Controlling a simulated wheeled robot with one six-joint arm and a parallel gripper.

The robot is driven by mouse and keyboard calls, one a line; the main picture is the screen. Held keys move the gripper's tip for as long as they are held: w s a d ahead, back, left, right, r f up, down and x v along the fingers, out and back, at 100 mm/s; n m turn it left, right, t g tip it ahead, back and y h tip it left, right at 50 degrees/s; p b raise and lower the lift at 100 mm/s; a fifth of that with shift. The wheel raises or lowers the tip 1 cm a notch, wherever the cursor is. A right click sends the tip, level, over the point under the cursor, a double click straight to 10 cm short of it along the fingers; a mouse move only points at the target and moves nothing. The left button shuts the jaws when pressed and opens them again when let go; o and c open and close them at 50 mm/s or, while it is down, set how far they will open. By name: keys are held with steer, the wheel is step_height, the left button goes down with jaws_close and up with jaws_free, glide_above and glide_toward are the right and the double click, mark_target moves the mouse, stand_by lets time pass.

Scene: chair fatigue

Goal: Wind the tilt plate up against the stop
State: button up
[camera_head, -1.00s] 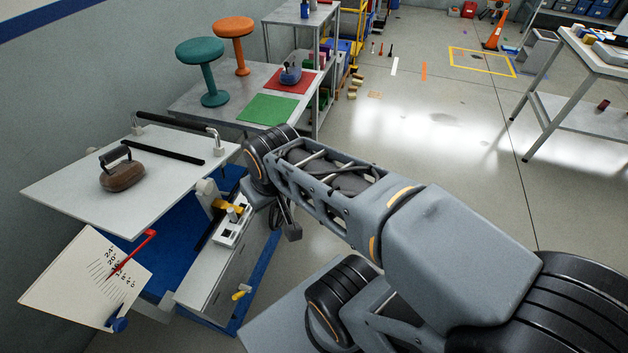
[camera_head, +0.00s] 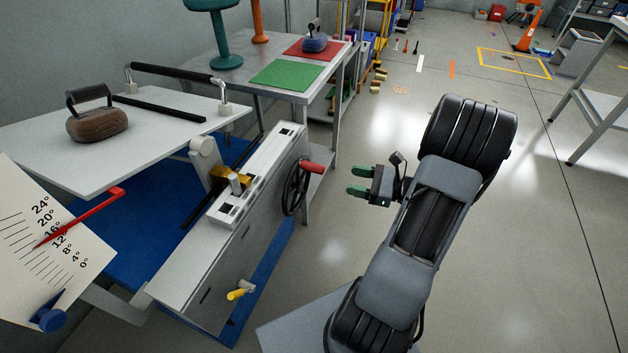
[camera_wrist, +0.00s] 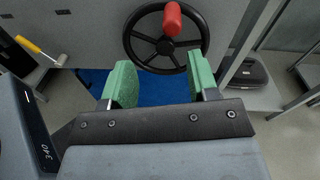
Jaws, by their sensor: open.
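The white tilt plate (camera_head: 165,135) slopes at the left of the head view, with a brown weight (camera_head: 97,125) with a black handle on it. A black stop bar (camera_head: 170,73) spans its far edge. The red pointer (camera_head: 85,215) lies across the degree scale (camera_head: 50,235), near the 12 to 16 marks. A black handwheel (camera_head: 297,187) with a red knob (camera_head: 313,167) is on the rig's grey side; the wheel (camera_wrist: 148,50) and knob (camera_wrist: 172,18) also show in the wrist view. My gripper (camera_head: 358,181) is open and empty, its green fingers pointing at the wheel, apart from it.
A yellow-handled lever (camera_head: 240,291) sticks out low on the rig's side. A grey table (camera_head: 225,78) behind carries a green mat (camera_head: 287,75), a red mat (camera_head: 318,50) and stools. Open floor (camera_head: 470,180) lies to the right.

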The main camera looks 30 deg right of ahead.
mark_target(324, 171)
steer(key=shift+m+t, duration=0.6)
steer(key=x, duration=0.4)
steer(key=b+x, duration=0.1)
steer(key=x, duration=0.3)
steer(key=w+d+f+b+x, duration=0.1)
steer(key=x, duration=0.3)
steer(key=shift+w+a+f, duration=0.15)
steer(key=shift+a, duration=0.1)
steer(key=shift+h, duration=0.3)
steer(key=shift+c, duration=0.3)
jaws_close()
